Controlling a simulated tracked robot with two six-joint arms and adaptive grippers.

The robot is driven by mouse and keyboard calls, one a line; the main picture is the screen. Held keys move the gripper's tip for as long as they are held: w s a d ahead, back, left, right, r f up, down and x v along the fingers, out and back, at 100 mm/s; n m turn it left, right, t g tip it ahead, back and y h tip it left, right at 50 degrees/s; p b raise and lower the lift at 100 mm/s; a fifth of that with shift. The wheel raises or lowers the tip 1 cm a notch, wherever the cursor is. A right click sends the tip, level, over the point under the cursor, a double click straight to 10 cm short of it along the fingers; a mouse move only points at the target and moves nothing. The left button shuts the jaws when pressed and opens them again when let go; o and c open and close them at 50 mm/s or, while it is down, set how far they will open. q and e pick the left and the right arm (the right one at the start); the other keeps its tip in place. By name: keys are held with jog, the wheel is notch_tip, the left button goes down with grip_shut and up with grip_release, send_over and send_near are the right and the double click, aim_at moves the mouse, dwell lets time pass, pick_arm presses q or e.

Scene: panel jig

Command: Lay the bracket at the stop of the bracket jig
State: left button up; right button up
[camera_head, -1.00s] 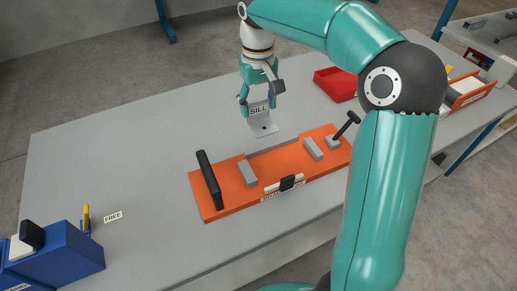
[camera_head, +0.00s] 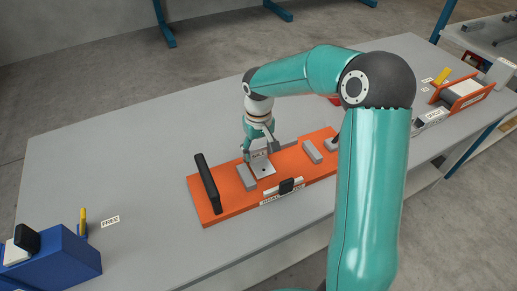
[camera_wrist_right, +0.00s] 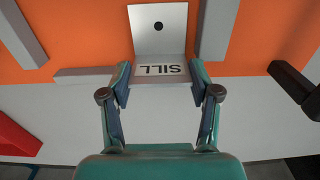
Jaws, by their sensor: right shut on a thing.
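The bracket is a light grey bent plate with a hole and the word SILL; it shows in the head view (camera_head: 263,169) and the wrist view (camera_wrist_right: 158,30). My right gripper (camera_head: 259,152) is shut on its labelled upright part, with one finger at each side in the wrist view (camera_wrist_right: 160,82). The bracket is over the orange bracket jig (camera_head: 228,205), between two grey blocks, a left one (camera_head: 243,179) and a right one (camera_head: 312,151). I cannot tell whether its flat part touches the jig. Which part is the stop is not clear. My left gripper is out of view.
A black upright plate (camera_head: 207,183) stands at the jig's left end, and a black and white clamp (camera_head: 287,186) at its front edge. A blue box (camera_head: 62,265) is at the lower left. The grey table (camera_head: 120,160) is clear left of the jig.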

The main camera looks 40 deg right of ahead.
aim_at(259, 149)
jog(key=o, duration=1.2)
notch_tip(259, 149, up, 12)
dwell(0.5)
